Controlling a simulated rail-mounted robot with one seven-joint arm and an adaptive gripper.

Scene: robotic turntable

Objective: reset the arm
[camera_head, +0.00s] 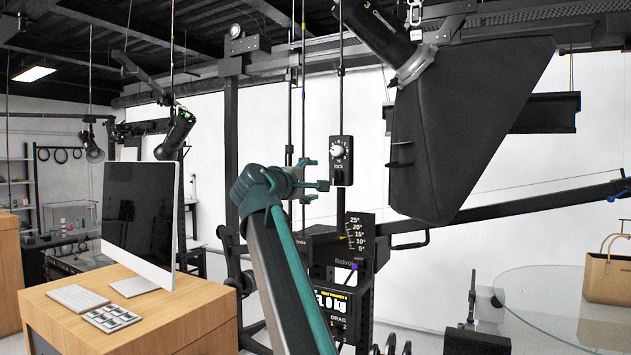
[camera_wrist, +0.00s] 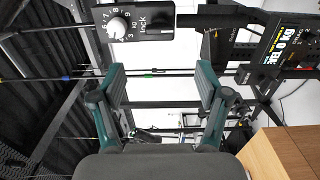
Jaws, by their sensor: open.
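My gripper (camera_head: 317,175) is raised in the middle of the head view, at the end of my teal and grey arm. It points to the right, towards a black lock box with a round white dial (camera_head: 341,160). In the wrist view my gripper (camera_wrist: 162,84) has its two teal fingers wide apart, with nothing between them. The lock box (camera_wrist: 135,23) shows there beyond the fingertips, near the top. I cannot tell the exact gap between fingers and box.
A wooden desk (camera_head: 150,318) with a monitor (camera_head: 139,222) and keyboard (camera_head: 78,298) stands left. A glass turntable (camera_head: 545,300) carrying a tan bag (camera_head: 607,277) is at right. A scale display (camera_head: 331,302) sits below the box. A large black lamp hood (camera_head: 465,120) hangs upper right.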

